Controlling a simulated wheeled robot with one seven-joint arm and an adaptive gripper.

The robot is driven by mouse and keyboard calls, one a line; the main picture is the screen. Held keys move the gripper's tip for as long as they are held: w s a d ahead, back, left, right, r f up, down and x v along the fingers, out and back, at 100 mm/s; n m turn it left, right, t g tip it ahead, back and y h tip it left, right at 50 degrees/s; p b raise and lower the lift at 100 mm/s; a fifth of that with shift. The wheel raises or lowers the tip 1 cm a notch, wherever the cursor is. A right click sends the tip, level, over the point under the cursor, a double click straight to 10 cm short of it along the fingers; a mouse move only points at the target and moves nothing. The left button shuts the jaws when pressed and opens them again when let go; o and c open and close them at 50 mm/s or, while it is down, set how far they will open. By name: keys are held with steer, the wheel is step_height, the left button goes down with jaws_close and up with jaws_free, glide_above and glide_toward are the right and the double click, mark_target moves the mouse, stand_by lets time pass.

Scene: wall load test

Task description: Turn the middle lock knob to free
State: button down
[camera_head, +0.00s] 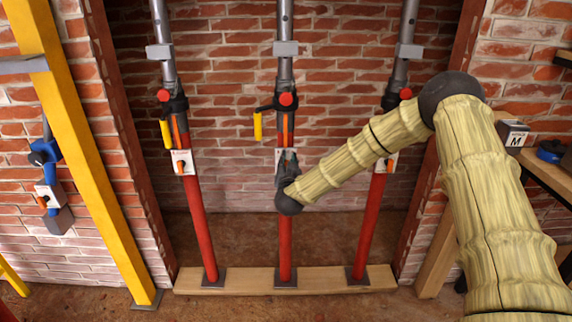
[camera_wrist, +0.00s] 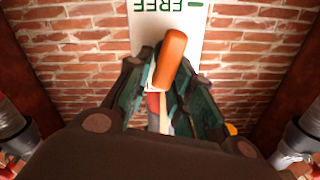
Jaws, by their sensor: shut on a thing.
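The middle lock knob (camera_wrist: 171,58) is an orange bar on a white plate, which shows in the wrist view (camera_wrist: 210,42) and in the head view (camera_head: 279,154). The plate carries the word FREE, upside down at the top of the wrist view. The knob leans slightly, its upper end to the right. My gripper (camera_wrist: 168,76) has its dark green fingers on both sides of the knob and is shut on it. In the head view my gripper (camera_head: 287,163) sits at the middle red prop (camera_head: 285,235) and hides the knob.
Similar red props stand at left (camera_head: 200,230) and right (camera_head: 371,225). The left one's plate has an orange knob (camera_head: 181,168). A yellow lever (camera_head: 258,126) hangs left of the middle prop. A yellow beam (camera_head: 90,160) leans at left. A wooden sill (camera_head: 240,283) lies under the props.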

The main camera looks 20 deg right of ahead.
steer(key=m, duration=0.1)
steer(key=m+b, duration=0.2)
steer(key=shift+s+d+f+m, duration=0.1)
steer(key=shift+d+f+m, duration=0.25)
steer(key=shift+d+m, duration=0.05)
steer(key=shift+s+d+f+m+b, duration=0.15)
steer(key=shift+f+m+b, duration=0.15)
steer(key=shift+m+b, duration=1.25)
steer(key=shift+w+d+f+m+b, duration=0.1)
steer(key=shift+d+f+m+b, duration=0.2)
steer(key=shift+m+b, duration=1.25)
steer(key=shift+s+d+f+m+b, duration=0.1)
steer(key=shift+f+m+b, duration=0.45)
steer(key=shift+m, duration=1.75)
steer(key=shift+r, duration=0.2)
steer(key=c, duration=1.4)
jaws_free()
steer(key=shift+s+a+r, duration=0.1)
steer(key=shift+a, duration=0.05)
steer(key=v, duration=1.1)
steer(key=shift+s, duration=0.4)
